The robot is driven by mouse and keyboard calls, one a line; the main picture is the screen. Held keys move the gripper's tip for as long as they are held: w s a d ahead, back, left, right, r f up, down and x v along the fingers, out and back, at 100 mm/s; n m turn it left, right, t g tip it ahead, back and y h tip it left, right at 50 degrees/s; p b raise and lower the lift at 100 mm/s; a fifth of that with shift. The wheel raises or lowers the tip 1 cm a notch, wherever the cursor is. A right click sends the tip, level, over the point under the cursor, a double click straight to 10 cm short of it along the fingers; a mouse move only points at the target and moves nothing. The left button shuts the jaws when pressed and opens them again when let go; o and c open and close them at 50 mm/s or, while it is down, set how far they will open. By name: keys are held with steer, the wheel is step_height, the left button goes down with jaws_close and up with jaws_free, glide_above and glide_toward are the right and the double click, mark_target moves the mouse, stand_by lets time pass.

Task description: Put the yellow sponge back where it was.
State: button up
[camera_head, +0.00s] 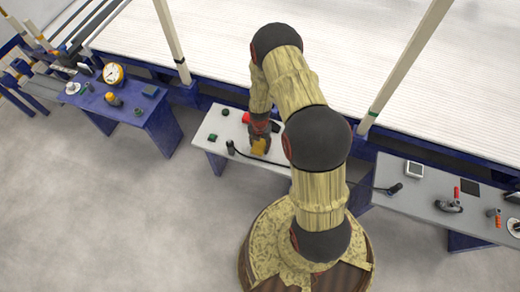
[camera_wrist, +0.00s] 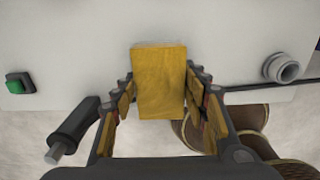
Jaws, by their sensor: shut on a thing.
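The yellow sponge (camera_wrist: 158,75) is a rectangular block between the two fingers of my gripper (camera_wrist: 160,92) in the wrist view. The fingers are shut on it from its left and right sides. In the head view the sponge (camera_head: 259,147) shows small below my gripper (camera_head: 262,135), over the front part of the white table (camera_head: 205,150). I cannot tell whether the sponge touches the table top.
In the wrist view a green button (camera_wrist: 19,83) and a black-handled tool (camera_wrist: 73,130) are to the left; a grey round fitting (camera_wrist: 283,68) and dark cable are to the right. In the head view a red object (camera_head: 246,117) lies behind the gripper. Side tables hold several tools.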

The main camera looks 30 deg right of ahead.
mark_target(260, 149)
steer(key=shift+s+f+b, duration=0.1)
steer(key=shift+f+b, duration=0.35)
steer(key=shift+f, duration=0.9)
steer(key=shift+f, duration=0.1)
steer(key=o, duration=1.1)
